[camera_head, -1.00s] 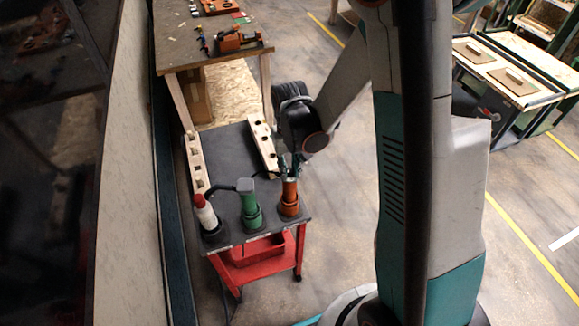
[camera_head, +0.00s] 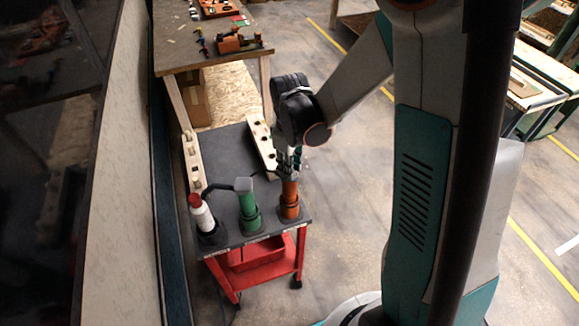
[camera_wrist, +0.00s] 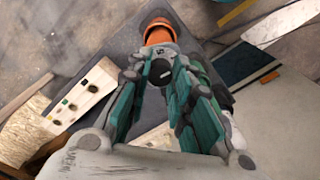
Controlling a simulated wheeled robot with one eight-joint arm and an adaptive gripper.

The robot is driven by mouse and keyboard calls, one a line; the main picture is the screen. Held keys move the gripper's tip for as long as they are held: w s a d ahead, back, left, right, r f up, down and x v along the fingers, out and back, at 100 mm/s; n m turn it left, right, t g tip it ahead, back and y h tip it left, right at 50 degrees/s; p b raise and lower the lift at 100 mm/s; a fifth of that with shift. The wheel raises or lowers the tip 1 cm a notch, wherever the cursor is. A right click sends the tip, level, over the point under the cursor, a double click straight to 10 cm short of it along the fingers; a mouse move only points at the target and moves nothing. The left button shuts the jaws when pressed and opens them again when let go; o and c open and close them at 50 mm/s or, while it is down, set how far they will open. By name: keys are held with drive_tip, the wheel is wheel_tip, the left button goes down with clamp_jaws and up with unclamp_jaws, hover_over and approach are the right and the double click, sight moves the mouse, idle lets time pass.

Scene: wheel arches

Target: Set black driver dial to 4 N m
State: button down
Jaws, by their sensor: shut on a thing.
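An orange upright driver (camera_head: 290,200) stands in a dark holder at the right front corner of the cart. My gripper (camera_head: 288,166) is over its top end. In the wrist view my gripper (camera_wrist: 158,72) is shut on a dark round dial (camera_wrist: 161,73) with a light pointer line. A grey collar with a "5" on it lies beside the dial, and the orange body (camera_wrist: 158,32) shows beyond. I cannot read the setting. I see no clearly all-black driver; the dark dial is the only black part at my fingertips.
Pale wooden blocks with holes (camera_head: 262,145) lie behind. A workbench (camera_head: 180,50) is at the back; the floor right of the cart is clear.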

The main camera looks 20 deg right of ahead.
drive_tip(key=shift+n, duration=0.5)
drive_tip(key=c, duration=1.4)
unclamp_jaws()
wheel_tip(320, 180, up, 12)
